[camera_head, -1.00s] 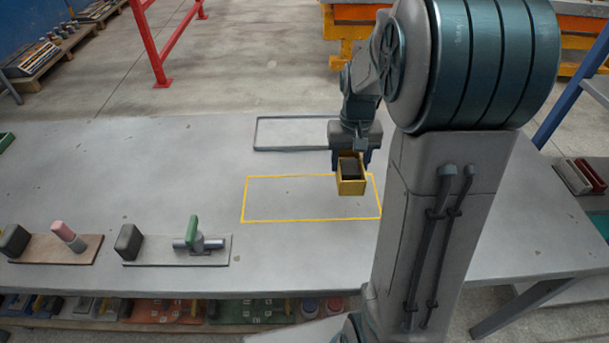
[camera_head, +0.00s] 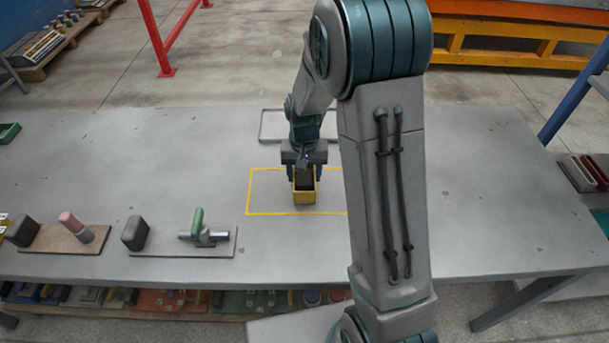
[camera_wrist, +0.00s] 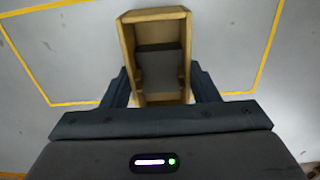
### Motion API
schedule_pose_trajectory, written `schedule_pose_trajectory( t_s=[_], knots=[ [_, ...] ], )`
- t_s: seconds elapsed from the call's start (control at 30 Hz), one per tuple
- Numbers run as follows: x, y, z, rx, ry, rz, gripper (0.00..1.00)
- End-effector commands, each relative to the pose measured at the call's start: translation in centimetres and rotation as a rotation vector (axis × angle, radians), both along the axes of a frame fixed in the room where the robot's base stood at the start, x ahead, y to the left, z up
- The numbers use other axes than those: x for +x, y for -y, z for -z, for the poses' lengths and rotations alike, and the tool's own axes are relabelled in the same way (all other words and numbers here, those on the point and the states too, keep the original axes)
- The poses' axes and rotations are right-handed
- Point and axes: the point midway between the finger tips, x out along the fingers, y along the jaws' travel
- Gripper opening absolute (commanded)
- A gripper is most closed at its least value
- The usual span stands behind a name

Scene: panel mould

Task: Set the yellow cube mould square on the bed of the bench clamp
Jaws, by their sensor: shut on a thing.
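The yellow cube mould (camera_head: 304,198) is an open-topped box with a dark inside. My gripper (camera_head: 304,178) is shut on it, one finger on each side, above the yellow-outlined area of the table. In the wrist view the mould (camera_wrist: 127,45) sits between the fingers of my gripper (camera_wrist: 160,86), its open side facing the camera. Its height above the table is hard to tell. The bench clamp appears to be the green-handled one (camera_head: 197,222), with a horizontal metal cylinder and a dark block (camera_head: 135,233). Its flat bed (camera_head: 165,248) lies to the left and nearer the front; the bed is empty.
Left of the clamp, another board (camera_head: 50,240) carries a dark block and a pink-topped post (camera_head: 70,222). A yellow outline (camera_head: 280,214) and a grey frame (camera_head: 263,125) lie on the table (camera_head: 110,170). The table between mould and clamp is clear.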

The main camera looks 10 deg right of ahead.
Motion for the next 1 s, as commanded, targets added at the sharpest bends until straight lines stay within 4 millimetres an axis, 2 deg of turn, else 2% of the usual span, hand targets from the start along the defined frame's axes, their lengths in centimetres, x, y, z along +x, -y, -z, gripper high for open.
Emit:
schedule_pose_trajectory(
  t_s=[0.13,0.53,0.57,0.6,0.63,1.0],
  knots=[
    [0.0,0.0,1.5,0.0,-0.001,0.0,0.23],
    [0.1,0.0,2.2,0.001,0.001,0.0,0.23],
    [0.0,0.0,2.0,0.0,0.001,0.0,0.63],
    [0.0,0.0,2.0,0.0,0.001,0.0,0.74],
    [0.0,0.0,2.0,0.0,0.001,0.0,0.76],
    [0.0,0.0,1.4,0.0,0.001,0.0,0.76]
  ],
)
